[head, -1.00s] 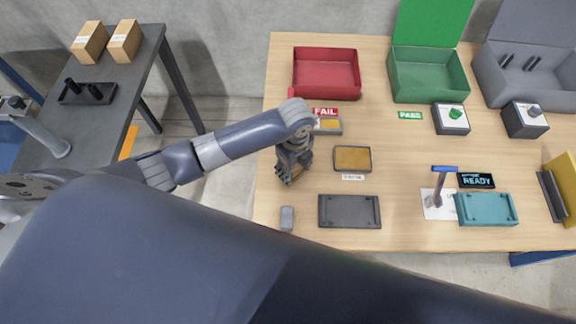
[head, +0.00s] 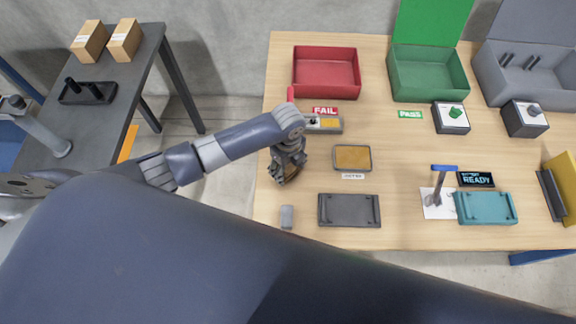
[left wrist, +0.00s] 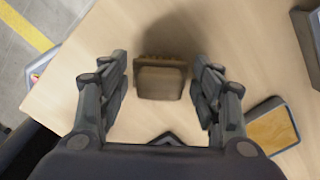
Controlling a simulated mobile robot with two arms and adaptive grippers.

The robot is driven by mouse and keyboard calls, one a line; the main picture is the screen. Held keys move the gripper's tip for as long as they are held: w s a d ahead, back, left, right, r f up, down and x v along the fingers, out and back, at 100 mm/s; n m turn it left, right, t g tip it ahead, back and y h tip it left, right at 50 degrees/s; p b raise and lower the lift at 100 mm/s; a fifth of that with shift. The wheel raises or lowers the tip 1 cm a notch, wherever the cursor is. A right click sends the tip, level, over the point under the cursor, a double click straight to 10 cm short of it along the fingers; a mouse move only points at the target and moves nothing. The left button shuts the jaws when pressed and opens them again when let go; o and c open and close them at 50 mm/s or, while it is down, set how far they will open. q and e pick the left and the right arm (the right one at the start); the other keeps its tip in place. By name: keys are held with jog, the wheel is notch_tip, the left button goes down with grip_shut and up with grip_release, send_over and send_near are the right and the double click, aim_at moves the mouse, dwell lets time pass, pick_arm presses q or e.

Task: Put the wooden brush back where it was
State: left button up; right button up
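The wooden brush (left wrist: 160,80) is a brown block on the table top in the left wrist view, between the two fingers of my left gripper (left wrist: 161,92). A gap shows on each side of it, so the fingers are open and not closed on it. In the head view my left gripper (head: 287,172) points down at the left part of the table and mostly hides the brush. I cannot tell how far the fingers are above the table. My right gripper is not in view.
A small grey block (head: 286,217) and a dark tray (head: 349,210) are near the front edge. A tan-topped pad (head: 352,158) is right of the gripper. A red bin (head: 325,72) and a green bin (head: 428,76) stand at the back. The table's left edge is close.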

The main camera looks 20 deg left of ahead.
aim_at(287, 167)
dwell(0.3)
pick_arm(q)
jog(key=shift+r, duration=0.3)
notch_tip(287, 167, up, 12)
jog(key=shift+p, duration=0.45)
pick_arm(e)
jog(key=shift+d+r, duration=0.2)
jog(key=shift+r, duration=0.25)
pick_arm(q)
jog(key=shift+f, duration=0.15)
